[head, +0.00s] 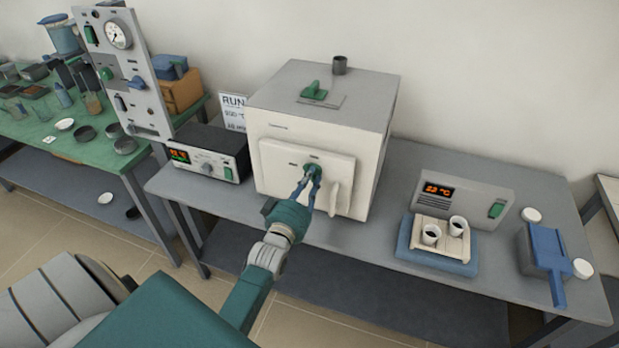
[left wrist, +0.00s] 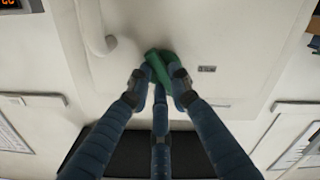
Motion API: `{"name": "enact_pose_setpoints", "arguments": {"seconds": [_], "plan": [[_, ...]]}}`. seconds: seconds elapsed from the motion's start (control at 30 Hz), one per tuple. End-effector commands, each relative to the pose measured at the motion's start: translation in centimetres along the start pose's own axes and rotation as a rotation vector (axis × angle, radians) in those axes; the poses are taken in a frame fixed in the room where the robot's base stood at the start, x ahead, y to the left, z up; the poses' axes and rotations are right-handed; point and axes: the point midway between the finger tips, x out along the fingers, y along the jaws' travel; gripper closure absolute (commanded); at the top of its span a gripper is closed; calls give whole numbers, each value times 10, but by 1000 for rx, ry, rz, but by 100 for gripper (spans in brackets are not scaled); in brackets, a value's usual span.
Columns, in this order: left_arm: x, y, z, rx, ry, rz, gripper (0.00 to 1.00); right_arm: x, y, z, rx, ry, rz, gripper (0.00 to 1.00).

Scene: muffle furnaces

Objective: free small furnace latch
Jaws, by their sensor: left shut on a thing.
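The small furnace (head: 320,125) is a cream box with a grey top, standing on the grey bench. Its door (head: 335,185) faces me and looks closed. A green latch (head: 311,168) sits near the top middle of the door. My left gripper (head: 312,178) is at the latch, its blue fingers shut on it. In the left wrist view the fingers (left wrist: 160,82) close around the green latch (left wrist: 158,62), partly hiding it. The white door handle (head: 335,198) is to the right of the gripper, apart from it. My right gripper is not in view.
A controller box (head: 208,152) stands left of the furnace. To its right are a display unit (head: 464,200), a blue tray (head: 437,262) with two white crucibles, and a blue tool (head: 545,255). A gauge panel (head: 125,70) rises at the left. Bare bench lies before the furnace.

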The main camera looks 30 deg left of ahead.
Motion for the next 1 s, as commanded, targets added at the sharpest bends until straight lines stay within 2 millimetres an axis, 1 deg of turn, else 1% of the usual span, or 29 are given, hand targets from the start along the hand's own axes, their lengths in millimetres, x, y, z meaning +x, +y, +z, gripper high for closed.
{"name": "enact_pose_setpoints", "arguments": {"seconds": [0.2,0.5,0.73,1.0], "plan": [[0,0,2,203,-2,-1,100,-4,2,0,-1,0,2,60],[0,-1,3,433,-2,-1,100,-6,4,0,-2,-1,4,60],[0,-2,4,543,-2,-1,100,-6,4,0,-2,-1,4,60],[0,-2,4,596,-2,-1,100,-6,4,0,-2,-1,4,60]]}}
